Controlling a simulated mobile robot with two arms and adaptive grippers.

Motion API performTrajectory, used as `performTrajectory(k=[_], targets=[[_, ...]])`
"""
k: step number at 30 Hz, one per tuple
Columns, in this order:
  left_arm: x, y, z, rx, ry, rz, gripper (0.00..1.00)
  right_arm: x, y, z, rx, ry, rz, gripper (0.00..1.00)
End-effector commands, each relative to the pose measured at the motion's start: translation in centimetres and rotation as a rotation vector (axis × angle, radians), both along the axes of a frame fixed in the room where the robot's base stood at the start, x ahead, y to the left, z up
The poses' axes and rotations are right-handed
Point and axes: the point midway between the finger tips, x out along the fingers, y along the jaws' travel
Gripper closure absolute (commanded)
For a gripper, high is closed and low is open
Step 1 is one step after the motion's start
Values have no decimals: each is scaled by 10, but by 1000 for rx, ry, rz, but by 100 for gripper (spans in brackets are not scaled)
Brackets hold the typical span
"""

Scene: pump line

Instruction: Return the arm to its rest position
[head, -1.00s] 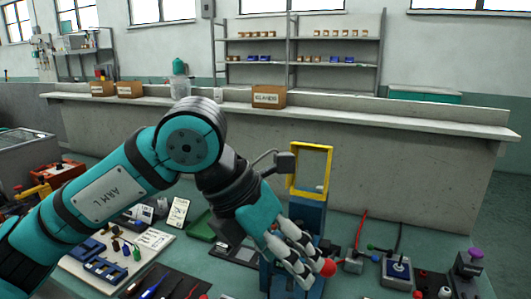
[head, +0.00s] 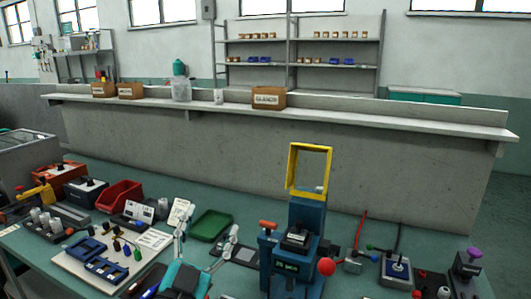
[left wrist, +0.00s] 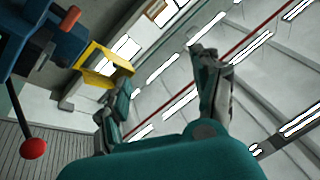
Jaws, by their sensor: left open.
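My left gripper (head: 208,232) shows at the bottom of the head view, left of the blue press (head: 308,215), with its two fingers spread and pointing away from me. Nothing is between the fingers. In the left wrist view the gripper (left wrist: 160,70) is also open and empty, and its fingers are apart from the press. The press has a yellow frame (head: 291,171) on top and a red ball knob (head: 327,266) at its right side. The knob also shows in the left wrist view (left wrist: 34,148). My right gripper is in neither view.
A green tray (head: 212,224) lies just behind the left gripper. A red bin (head: 120,195) and a pale board with blue fixtures (head: 75,258) are to the left. A joystick box (head: 397,268) stands right of the press. A long grey wall with a ledge (head: 350,112) runs behind the bench.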

Motion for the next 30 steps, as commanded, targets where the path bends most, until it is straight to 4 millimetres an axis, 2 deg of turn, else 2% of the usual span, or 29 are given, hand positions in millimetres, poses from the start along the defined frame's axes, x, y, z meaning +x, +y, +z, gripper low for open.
performTrajectory(k=[1, 5, 6, 9, 12, 15, 18, 24, 28, 30], targets=[[1, 16, -38, -27, 139, 47, 35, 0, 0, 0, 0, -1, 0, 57], [-14, 51, -131, -64, 477, 150, 35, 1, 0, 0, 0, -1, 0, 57], [-24, 59, -159, -72, 579, 176, 35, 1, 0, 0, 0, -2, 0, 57], [-58, 77, -222, -79, 824, 226, 35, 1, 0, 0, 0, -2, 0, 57], [-96, 88, -269, -76, 1030, 256, 35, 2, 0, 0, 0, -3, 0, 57], [-131, 94, -301, -69, 1187, 273, 35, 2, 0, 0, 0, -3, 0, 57], [-163, 98, -324, -61, 1319, 281, 35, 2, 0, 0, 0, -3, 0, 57], [-224, 103, -356, -43, 1545, 284, 35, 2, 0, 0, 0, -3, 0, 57], [-262, 105, -369, -32, 1677, 280, 35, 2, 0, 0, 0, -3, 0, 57], [-258, 104, -386, -27, 1691, 279, 35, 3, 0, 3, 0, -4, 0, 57]])
